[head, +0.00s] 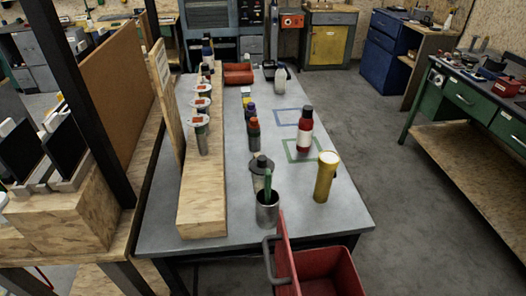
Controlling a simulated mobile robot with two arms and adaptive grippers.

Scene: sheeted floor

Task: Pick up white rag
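I cannot make out a white rag for certain in the head view. A small whitish item (280,80) stands near the far end of the grey table (190,243), and it looks more like a bottle than cloth. Neither of my grippers is in view.
A wooden plank rack (205,222) holds several bottles along the table's left side. A red and white bottle (305,130), a yellow cylinder (325,177) and a metal cup (267,210) stand on the table. A red bin (335,272) is at the front edge. Floor (415,215) is clear at right.

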